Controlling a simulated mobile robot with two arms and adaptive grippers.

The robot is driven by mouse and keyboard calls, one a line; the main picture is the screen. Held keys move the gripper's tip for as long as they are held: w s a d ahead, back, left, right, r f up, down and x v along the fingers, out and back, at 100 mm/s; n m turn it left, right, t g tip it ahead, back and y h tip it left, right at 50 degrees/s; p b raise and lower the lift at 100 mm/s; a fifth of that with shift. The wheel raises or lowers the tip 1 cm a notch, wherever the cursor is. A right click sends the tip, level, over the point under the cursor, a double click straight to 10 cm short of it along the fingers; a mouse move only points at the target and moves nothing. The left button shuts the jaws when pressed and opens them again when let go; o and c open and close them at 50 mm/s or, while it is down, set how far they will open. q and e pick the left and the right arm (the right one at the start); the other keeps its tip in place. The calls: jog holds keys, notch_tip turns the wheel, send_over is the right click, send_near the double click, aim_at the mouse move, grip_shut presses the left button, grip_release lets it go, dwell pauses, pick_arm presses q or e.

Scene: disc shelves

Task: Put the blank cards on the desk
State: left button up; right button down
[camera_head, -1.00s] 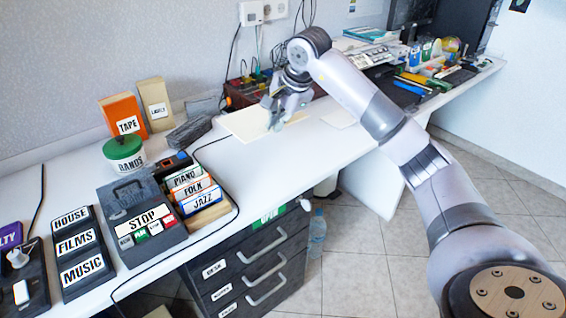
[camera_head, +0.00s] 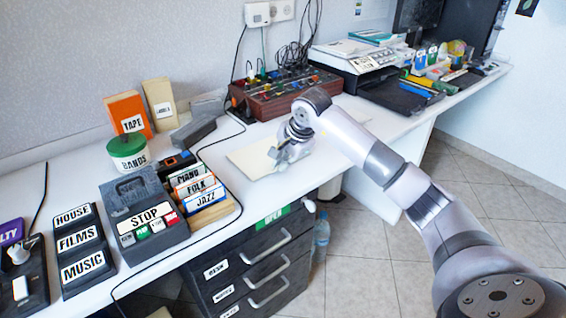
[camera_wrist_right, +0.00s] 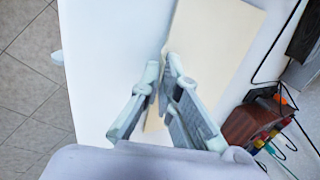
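The blank cards (camera_head: 249,162) are a flat cream slab, low over or on the white desk (camera_head: 330,167), in front of the mixer box. My right gripper (camera_head: 279,157) is at their near right edge. In the right wrist view the cards (camera_wrist_right: 215,45) extend up and right from the fingers. The right fingertips (camera_wrist_right: 164,68) are close together with the cards' edge between them, so the gripper looks shut on the cards. Whether the cards touch the desk is hard to tell. My left gripper is out of view.
The red-brown mixer box (camera_head: 285,97) with cables stands behind the cards. A card box (camera_head: 205,190) labelled PIANO, FOLK, JAZZ and a grey STOP box (camera_head: 146,207) stand to the left. A dark drawer unit (camera_head: 250,265) is below. The desk right of the cards is clear.

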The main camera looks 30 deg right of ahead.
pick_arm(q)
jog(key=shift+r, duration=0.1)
pick_arm(e)
jog(key=shift+f, duration=0.1)
jog(key=c, duration=2.3)
grip_release()
jog(key=o, duration=0.5)
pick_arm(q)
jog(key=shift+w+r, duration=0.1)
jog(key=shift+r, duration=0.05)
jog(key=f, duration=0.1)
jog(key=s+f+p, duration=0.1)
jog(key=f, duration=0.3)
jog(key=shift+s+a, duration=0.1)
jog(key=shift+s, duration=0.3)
pick_arm(e)
jog(key=v, duration=1.2)
